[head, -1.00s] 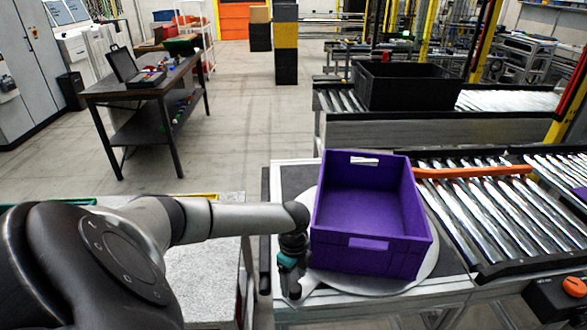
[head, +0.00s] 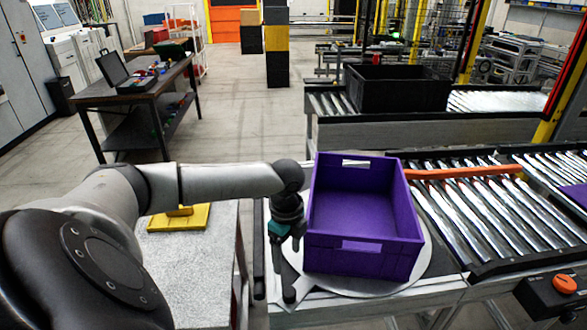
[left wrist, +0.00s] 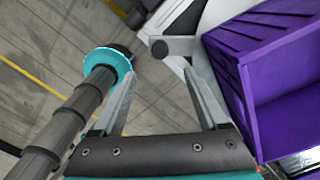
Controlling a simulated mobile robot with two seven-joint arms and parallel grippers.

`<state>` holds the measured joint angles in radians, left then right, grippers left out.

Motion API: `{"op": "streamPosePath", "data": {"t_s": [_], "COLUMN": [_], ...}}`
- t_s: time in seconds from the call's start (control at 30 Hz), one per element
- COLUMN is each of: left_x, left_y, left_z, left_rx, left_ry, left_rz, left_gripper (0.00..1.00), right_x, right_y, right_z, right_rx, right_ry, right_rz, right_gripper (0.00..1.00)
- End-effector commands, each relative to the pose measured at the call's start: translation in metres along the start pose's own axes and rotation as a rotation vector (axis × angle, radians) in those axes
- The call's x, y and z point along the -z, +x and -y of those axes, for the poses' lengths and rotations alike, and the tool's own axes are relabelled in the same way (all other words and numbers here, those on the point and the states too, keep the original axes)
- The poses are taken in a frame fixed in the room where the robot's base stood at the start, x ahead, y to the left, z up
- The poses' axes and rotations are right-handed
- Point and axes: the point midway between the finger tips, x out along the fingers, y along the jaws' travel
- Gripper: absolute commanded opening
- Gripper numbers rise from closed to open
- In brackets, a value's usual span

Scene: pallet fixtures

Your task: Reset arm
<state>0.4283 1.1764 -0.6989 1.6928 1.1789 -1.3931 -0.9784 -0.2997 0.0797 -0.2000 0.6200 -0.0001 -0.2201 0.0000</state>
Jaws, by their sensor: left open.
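My left gripper (head: 287,262) hangs beside the left side of the purple crate (head: 363,255). Its two fingers are apart with nothing between them. In the left wrist view, my left gripper (left wrist: 160,82) is open, and the dark round knob (left wrist: 158,48) of a short handle shows beyond the fingertips. The knob (head: 289,295) also shows in the head view, below the gripper at the corner of the round metal plate (head: 425,262). The crate (left wrist: 225,75) stands to the right in the wrist view. It looks empty. My right gripper is out of view.
Roller conveyors (head: 470,215) lie right of the crate, with an orange bar (head: 465,172) across them. A black crate (head: 398,90) sits on the farther conveyor. A speckled table (head: 195,260) with a yellow fixture (head: 180,218) is left. Floor behind is open.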

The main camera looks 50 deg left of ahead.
Motion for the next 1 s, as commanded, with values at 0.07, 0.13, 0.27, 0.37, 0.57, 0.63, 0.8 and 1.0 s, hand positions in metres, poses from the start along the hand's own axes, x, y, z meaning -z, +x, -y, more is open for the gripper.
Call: {"op": "streamPosePath", "data": {"t_s": [0.07,0.13,0.27,0.37,0.57,0.63,0.8,1.0], "left_x": [0.0,0.0,0.0,0.009,0.082,0.115,0.178,0.21], "left_y": [0.0,0.0,0.001,0.006,0.043,0.054,0.061,0.049], "left_z": [0.0,0.0,0.0,-0.004,-0.04,-0.058,-0.1,-0.136], "left_rx": [0.0,0.0,0.0,-0.002,0.002,0.019,0.068,0.124], "left_ry": [0.0,0.0,0.0,0.005,0.005,-0.027,-0.195,-0.524], "left_rz": [0.0,0.0,0.0,-0.005,-0.057,-0.093,-0.188,-0.276], "left_gripper": [0.76,0.76,0.76,0.76,0.76,0.76,0.76,0.76], "right_x": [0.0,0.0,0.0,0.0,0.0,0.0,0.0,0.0], "right_y": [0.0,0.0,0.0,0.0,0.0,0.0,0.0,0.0], "right_z": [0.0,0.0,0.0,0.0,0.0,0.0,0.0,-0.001], "right_rx": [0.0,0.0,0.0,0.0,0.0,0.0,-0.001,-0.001], "right_ry": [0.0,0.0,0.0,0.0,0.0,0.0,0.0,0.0], "right_rz": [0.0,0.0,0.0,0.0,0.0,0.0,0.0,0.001], "right_gripper": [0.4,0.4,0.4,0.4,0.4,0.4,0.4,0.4]}}
